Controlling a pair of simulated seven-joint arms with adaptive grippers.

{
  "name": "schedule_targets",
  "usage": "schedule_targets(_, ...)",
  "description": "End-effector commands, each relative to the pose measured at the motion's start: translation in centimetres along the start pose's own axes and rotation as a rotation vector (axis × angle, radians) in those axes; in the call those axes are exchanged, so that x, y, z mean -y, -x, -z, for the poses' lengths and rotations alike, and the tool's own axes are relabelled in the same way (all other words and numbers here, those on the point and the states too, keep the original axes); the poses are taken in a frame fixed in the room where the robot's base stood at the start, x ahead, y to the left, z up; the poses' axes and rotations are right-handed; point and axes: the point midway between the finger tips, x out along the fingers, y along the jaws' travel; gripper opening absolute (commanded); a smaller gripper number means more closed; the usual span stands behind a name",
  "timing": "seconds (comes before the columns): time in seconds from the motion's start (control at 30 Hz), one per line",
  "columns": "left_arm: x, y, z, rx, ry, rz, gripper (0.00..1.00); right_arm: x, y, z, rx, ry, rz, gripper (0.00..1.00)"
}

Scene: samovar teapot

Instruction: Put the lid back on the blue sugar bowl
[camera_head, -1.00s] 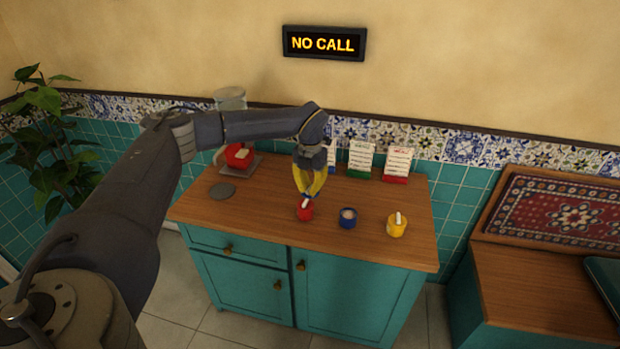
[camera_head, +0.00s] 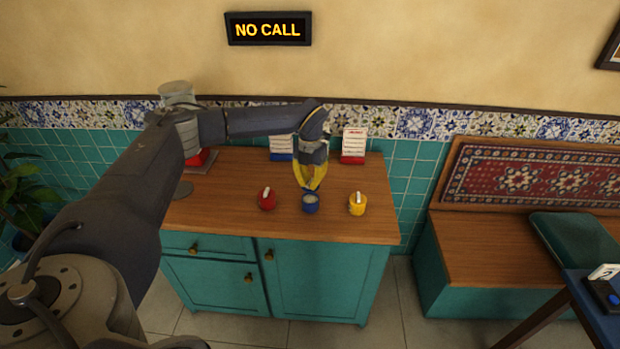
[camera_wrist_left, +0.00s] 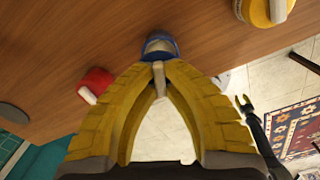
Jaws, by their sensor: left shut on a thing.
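The blue sugar bowl (camera_head: 310,206) stands on the wooden counter between a red bowl and a yellow bowl. My left gripper (camera_head: 310,189) points down just above the blue bowl. Its yellow fingers are shut on a small pale bar, the handle of the lid (camera_wrist_left: 158,82), as the left wrist view shows. Blue and a pale grey area show just beyond the fingertips there. The fingers hide much of the lid, and I cannot tell whether it touches the bowl's rim.
The red bowl (camera_head: 267,201) and the yellow bowl (camera_head: 357,204) stand close on either side, each with a pale-handled lid. Cards (camera_head: 353,145) stand at the back of the counter (camera_head: 230,210). A dark disc (camera_head: 183,190) lies at left.

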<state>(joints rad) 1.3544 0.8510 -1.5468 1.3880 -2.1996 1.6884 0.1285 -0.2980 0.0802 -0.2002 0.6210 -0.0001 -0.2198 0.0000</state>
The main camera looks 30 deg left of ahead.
Motion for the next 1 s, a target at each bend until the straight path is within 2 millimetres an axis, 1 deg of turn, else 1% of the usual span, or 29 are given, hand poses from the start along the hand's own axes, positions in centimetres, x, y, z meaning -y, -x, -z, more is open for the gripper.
schedule_targets(0.1, 0.0, -1.1, 0.1, -0.002, 0.000, 0.000, 0.00, 0.0, 0.0, 0.0, 0.000, 0.000, 0.000, 0.31)
schedule_targets(0.4, 0.1, -3.0, 0.0, -0.001, -0.001, 0.000, 0.00, 0.0, 0.0, -0.1, 0.001, 0.000, 0.000, 0.31)
schedule_targets(0.7, 0.0, -3.9, 0.0, 0.000, -0.001, 0.000, 0.00, 0.1, 0.0, -0.2, 0.003, 0.000, 0.001, 0.31)
schedule_targets(1.0, 0.0, -4.0, 0.0, 0.000, -0.001, 0.000, 0.00, 0.1, 0.0, -0.3, 0.003, 0.000, 0.001, 0.31)
